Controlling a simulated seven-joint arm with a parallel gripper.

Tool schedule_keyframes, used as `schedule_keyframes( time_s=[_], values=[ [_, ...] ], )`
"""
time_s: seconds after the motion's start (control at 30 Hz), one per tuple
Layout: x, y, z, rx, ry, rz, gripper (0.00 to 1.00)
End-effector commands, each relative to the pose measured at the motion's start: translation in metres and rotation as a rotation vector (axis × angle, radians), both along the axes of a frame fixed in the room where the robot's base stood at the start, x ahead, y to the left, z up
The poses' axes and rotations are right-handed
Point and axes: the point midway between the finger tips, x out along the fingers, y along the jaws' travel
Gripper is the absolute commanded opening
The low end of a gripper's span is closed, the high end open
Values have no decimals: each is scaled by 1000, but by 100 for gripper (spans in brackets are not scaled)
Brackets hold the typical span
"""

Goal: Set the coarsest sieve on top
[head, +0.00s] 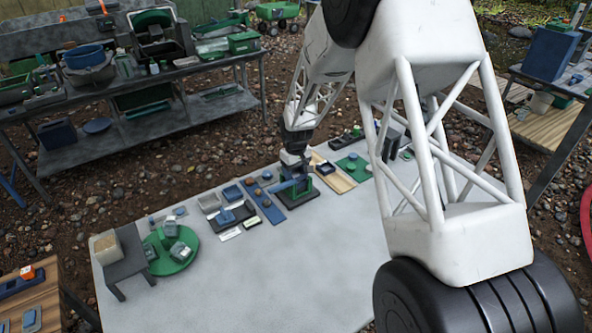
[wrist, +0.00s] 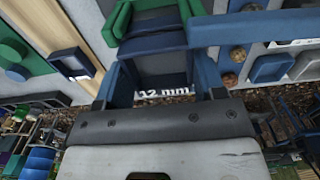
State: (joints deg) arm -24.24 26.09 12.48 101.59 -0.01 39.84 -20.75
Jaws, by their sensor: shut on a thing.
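My gripper (head: 292,160) points down over a small stand on the work table and is shut on a sieve (wrist: 160,68). The sieve is dark blue-grey and carries a white "12 mm" label, seen between the fingers in the wrist view. In the head view the stand shows green uprights (head: 306,184) and a dark base (head: 297,197). Green parts (wrist: 117,20) also show beyond the sieve in the wrist view. A blue bar (wrist: 250,26) reaches sideways from there. I cannot tell whether the sieve touches what is beneath it.
The pale table (head: 250,280) is clear in front. A blue strip with round pieces (head: 263,205), a dark tray (head: 233,217) and a green round plate (head: 172,262) stand left of the stand. A wooden board (head: 335,175) and a green mat (head: 357,168) lie to its right.

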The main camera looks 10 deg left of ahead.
Motion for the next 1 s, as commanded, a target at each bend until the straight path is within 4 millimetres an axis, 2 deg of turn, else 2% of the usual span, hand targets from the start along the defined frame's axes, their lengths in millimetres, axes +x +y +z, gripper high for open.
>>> schedule_keyframes(
  time_s=[1.0],
  values=[
    [0, 0, -6, 0, 0, 0, 43]
  ],
)
